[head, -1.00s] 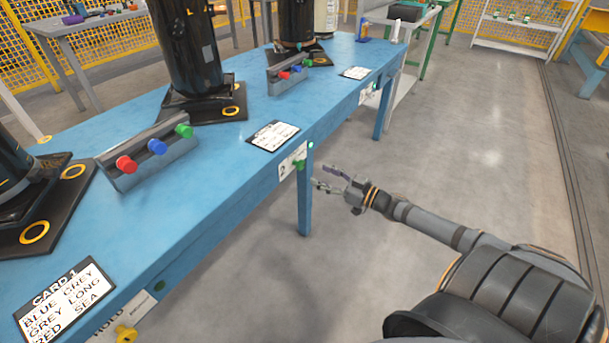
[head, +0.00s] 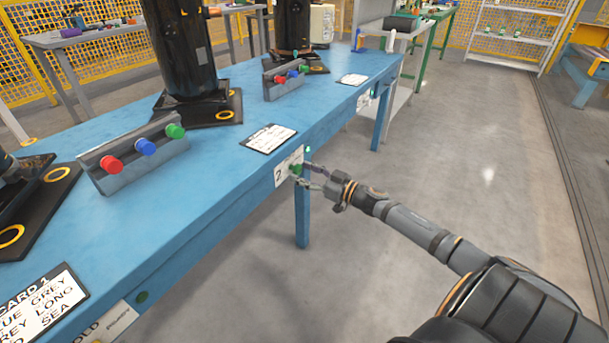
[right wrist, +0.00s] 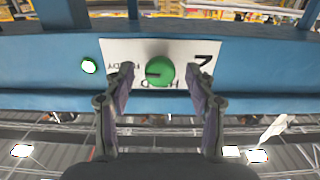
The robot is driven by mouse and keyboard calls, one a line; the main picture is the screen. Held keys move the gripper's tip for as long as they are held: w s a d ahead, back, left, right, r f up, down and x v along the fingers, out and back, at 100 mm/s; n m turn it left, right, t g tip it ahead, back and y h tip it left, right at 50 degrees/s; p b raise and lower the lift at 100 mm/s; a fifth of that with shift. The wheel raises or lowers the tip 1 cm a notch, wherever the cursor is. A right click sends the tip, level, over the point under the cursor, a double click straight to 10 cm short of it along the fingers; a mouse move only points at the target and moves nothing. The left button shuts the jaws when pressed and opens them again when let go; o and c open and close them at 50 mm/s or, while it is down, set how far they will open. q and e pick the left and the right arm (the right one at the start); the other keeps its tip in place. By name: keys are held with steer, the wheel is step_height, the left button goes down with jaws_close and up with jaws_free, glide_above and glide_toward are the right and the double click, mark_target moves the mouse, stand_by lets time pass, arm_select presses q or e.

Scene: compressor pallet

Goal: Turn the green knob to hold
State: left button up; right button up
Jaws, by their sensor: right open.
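The green knob (head: 296,170) sits on a white label plate (head: 281,174) on the front edge of the blue table. In the right wrist view the green knob (right wrist: 159,70) is round with a dark mark on its left half, and the plate (right wrist: 120,52) appears upside down. My right gripper (head: 307,175) is open at the knob. In the right wrist view its two fingers (right wrist: 160,80) stand one on each side of the knob, with gaps between. The plate's lettering is partly hidden behind the knob. My left gripper is not in view.
A lit green lamp (right wrist: 88,65) is beside the plate. The blue table (head: 225,165) carries a bracket with red, blue and green plugs (head: 145,146), dark compressors (head: 180,50) and a card (head: 271,138). The floor (head: 440,150) to the right is clear.

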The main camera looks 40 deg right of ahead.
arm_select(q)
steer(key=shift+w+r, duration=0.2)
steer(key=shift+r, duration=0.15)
